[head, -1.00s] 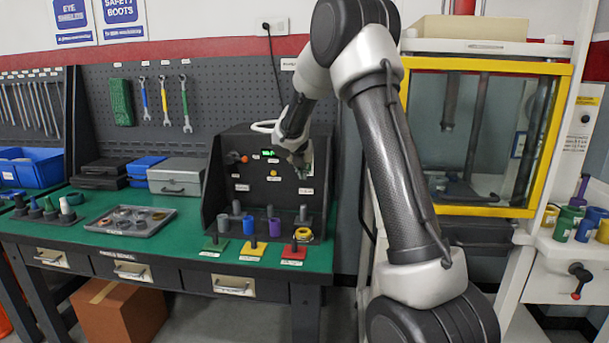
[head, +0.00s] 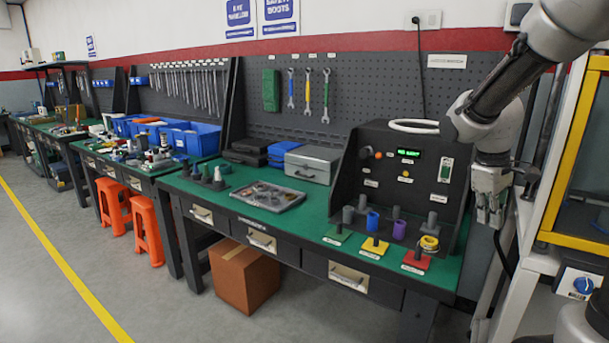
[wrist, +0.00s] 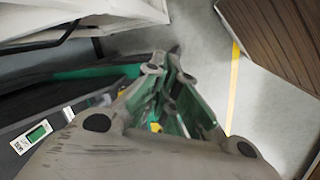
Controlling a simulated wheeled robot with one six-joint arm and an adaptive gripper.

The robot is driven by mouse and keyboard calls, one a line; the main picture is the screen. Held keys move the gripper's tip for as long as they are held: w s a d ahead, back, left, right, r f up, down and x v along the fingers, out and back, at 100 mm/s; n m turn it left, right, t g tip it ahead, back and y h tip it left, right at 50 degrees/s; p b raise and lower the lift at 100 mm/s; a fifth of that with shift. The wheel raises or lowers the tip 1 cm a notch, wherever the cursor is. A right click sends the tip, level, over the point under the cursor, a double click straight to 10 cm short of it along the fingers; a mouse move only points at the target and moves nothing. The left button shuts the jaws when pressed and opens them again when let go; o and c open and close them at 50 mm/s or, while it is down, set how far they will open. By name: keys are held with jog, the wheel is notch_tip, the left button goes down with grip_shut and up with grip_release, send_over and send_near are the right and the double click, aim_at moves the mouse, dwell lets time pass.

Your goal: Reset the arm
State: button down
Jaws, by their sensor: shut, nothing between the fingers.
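My gripper (head: 491,215) hangs at the right of the head view, fingers pointing down, just right of the black test station (head: 405,175). It is shut and empty. In the wrist view my gripper (wrist: 165,65) shows its fingers together, with the green bench top and the grey floor beyond them. My arm comes in from the upper right. The test station has a lit green display (head: 409,153), and its front holds several grey, blue and purple cylinders.
The green workbench (head: 310,217) carries green, yellow and red pads, a parts tray (head: 267,197) and a grey case (head: 311,162). A yellow-framed cabinet (head: 562,145) stands close right of my gripper. Orange stools (head: 148,230) and open floor are at left.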

jog(key=s+a+r+m+t+y, duration=0.1)
jog(key=s+a+r+m, duration=0.2)
jog(key=s, duration=0.6)
jog(key=s+a+r+m+t+y, duration=0.1)
jog(key=s+a+r+m+t, duration=0.1)
jog(key=s, duration=0.7)
notch_tip(320, 180, up, 2)
jog(key=shift+s+a+m+t+y, duration=0.3)
jog(key=shift+s+a+m+y, duration=0.1)
jog(key=shift+a+m, duration=0.15)
